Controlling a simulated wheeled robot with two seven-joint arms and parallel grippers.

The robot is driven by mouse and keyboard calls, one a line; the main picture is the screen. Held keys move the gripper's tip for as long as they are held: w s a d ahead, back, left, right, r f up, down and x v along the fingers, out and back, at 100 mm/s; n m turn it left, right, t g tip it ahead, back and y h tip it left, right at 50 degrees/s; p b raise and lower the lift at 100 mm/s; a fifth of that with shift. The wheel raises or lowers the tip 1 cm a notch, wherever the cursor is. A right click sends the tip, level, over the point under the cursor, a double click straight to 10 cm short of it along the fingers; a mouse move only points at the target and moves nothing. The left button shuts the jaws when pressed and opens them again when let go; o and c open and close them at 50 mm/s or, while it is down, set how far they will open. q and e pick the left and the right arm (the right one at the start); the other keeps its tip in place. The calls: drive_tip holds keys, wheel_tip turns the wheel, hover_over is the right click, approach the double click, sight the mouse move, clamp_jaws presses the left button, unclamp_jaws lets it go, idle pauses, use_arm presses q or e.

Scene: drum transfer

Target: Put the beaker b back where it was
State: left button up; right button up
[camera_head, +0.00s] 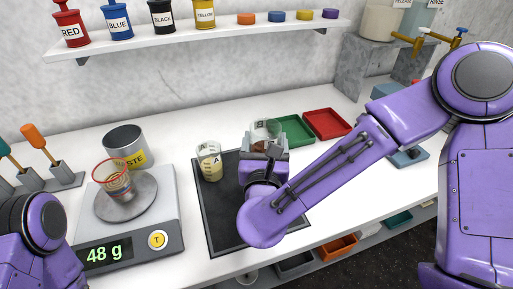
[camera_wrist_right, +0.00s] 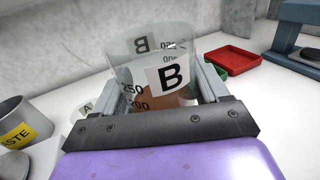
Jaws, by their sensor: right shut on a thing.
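Beaker b (camera_wrist_right: 172,76) is a clear glass with a white "B" label and volume marks, with something brownish low inside or behind it. My right gripper (camera_wrist_right: 160,98) is shut on it, one finger on each side of the glass. In the head view, beaker b (camera_head: 261,129) shows just beyond the right gripper (camera_head: 265,143), over the far part of the black mat (camera_head: 222,222). The gripper hides its lower part, so I cannot tell if it touches the surface. Only part of my left arm shows, at the lower left; its gripper is out of view.
Beaker A (camera_head: 209,163) with pale yellow contents stands on the mat, left of the right gripper. A red-rimmed beaker (camera_head: 112,178) sits on the scale (camera_head: 162,205), which reads 48 g. A waste can (camera_head: 124,141) stands behind. Green (camera_head: 294,131) and red (camera_head: 327,124) trays lie behind right.

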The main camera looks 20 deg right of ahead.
drive_tip(key=w+f+p, duration=0.1)
drive_tip(key=w+f, duration=0.1)
drive_tip(key=w, duration=0.1)
drive_tip(key=w+d+f+p, duration=0.1)
drive_tip(key=w+f, duration=0.2)
drive_tip(key=w, duration=0.1)
drive_tip(key=w+d+f, duration=0.1)
drive_tip(key=w+f, duration=0.1)
drive_tip(key=w, duration=0.1)
drive_tip(key=shift+w+f+p, duration=0.15)
drive_tip(key=shift+f+p, duration=0.25)
drive_tip(key=shift+w+f, duration=0.2)
drive_tip(key=shift+f, duration=0.1)
drive_tip(key=f, duration=0.3)
drive_tip(key=shift+w+f+p, duration=0.3)
drive_tip(key=shift+s, duration=0.1)
